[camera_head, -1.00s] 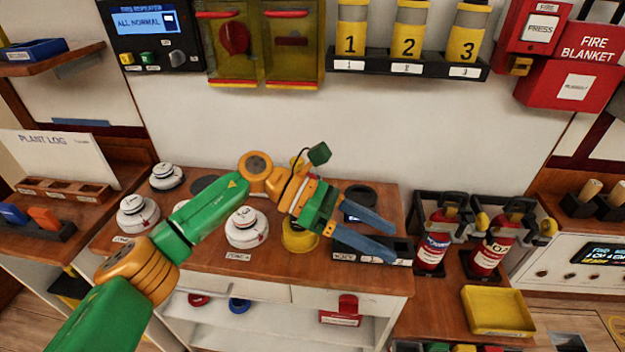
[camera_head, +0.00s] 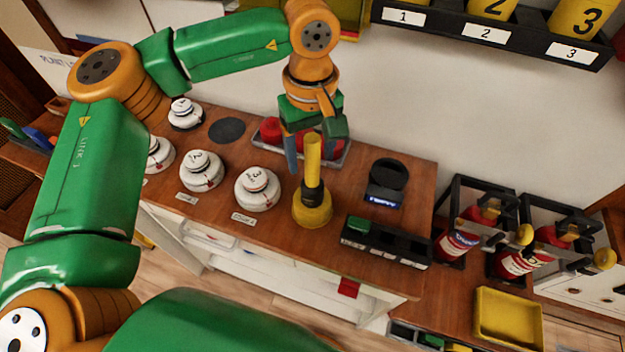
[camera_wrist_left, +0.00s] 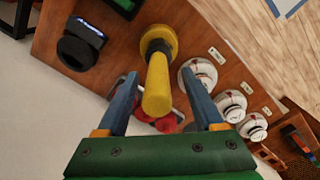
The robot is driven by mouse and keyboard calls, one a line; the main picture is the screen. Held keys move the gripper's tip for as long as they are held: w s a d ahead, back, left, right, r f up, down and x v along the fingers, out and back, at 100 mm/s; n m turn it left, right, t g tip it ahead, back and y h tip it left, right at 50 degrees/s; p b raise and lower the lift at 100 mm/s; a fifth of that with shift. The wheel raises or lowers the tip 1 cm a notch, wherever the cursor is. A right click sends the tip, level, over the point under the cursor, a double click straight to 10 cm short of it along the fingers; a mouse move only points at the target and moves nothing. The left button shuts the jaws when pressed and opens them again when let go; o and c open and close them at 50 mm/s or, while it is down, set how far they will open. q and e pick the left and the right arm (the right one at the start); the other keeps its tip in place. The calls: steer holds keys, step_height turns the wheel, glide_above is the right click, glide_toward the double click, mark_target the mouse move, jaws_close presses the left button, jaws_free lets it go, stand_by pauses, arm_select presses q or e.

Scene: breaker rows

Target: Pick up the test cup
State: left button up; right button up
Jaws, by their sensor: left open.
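The test cup, a yellow round cup (camera_head: 312,208) with a black collar and an upright yellow handle (camera_head: 313,155), stands on the wooden bench. In the left wrist view its yellow handle (camera_wrist_left: 157,85) points towards the camera and shows between the fingers. My left gripper (camera_head: 306,160) points down at the handle, just behind it in the head view. Its two blue fingers (camera_wrist_left: 160,75) are open and apart, with a gap visible on both sides of the handle. The handle partly hides the fingers in the head view. My right gripper is not in view.
White detectors (camera_head: 257,188) stand in a row left of the cup. A tray with red pieces (camera_head: 270,130) lies behind it. A black round device (camera_head: 387,180) and a black labelled rack (camera_head: 385,243) are to the right. Extinguishers (camera_head: 458,238) stand farther right.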

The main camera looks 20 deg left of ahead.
arm_select(q)
steer(key=shift+w+f, duration=0.25)
steer(key=shift+f, duration=0.25)
steer(key=shift+s+d+r, duration=0.1)
jaws_close()
stand_by(0.9)
